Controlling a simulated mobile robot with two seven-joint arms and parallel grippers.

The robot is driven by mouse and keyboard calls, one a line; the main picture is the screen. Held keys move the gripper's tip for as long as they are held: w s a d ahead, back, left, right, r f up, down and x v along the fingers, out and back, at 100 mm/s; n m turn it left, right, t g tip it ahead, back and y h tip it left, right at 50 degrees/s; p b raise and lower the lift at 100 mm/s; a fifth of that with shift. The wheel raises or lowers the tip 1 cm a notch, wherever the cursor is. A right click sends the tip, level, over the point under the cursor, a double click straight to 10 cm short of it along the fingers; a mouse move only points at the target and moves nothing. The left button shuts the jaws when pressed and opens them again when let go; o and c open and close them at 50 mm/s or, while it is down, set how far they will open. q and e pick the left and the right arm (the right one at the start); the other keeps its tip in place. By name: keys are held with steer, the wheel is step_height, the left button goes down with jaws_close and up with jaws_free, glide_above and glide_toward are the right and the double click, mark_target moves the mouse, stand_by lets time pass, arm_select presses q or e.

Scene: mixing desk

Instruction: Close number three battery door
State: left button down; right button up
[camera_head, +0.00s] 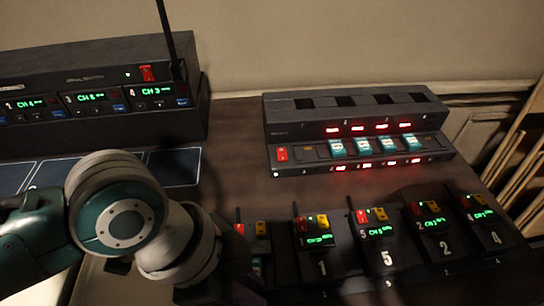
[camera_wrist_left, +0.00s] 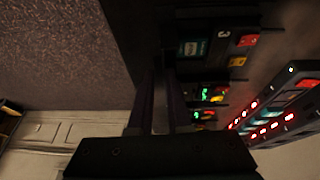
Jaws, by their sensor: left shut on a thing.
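The number three unit (camera_wrist_left: 222,34) shows in the left wrist view as a dark pack with a "3", a dim screen and red and yellow switches. In the head view its top (camera_head: 258,243) shows beside my arm, which hides much of the rest. My left gripper (camera_wrist_left: 164,78) is at this unit's near side, its dark fingers close together. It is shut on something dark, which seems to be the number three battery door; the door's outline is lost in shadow. I cannot tell how far the door stands open. My right gripper is not in view.
Packs marked 1 (camera_head: 320,245), 5 (camera_head: 382,245), 2 (camera_head: 438,235) and 4 (camera_head: 485,222) stand in a row to the right. A charger (camera_head: 355,115) with lit batteries sits behind them. A receiver rack (camera_head: 95,95) with an antenna stands at the back left.

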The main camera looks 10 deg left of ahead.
arm_select(q)
steer(key=shift+w, duration=0.2)
stand_by(0.8)
steer(key=shift+w+a+f+g+b, duration=0.15)
steer(key=shift+w+g+b, duration=0.3)
steer(key=shift+g+b, duration=0.4)
steer(key=w+g+b, duration=0.1)
steer(key=b, duration=0.1)
steer(key=g+h+b, duration=0.1)
steer(key=b, duration=0.2)
steer(key=w+n+g+b, duration=0.1)
steer(key=g+b, duration=0.1)
steer(key=b, duration=0.1)
steer(key=shift+w+a+f+h, duration=0.3)
steer(key=shift+a+h, duration=0.1)
steer(key=shift+w+a+r+g+h+b, duration=0.1)
steer(key=shift+w+r+g+h+b, duration=0.15)
steer(key=shift+b, duration=0.65)
steer(key=c, duration=0.9)
jaws_free()
steer(key=shift+s, duration=0.1)
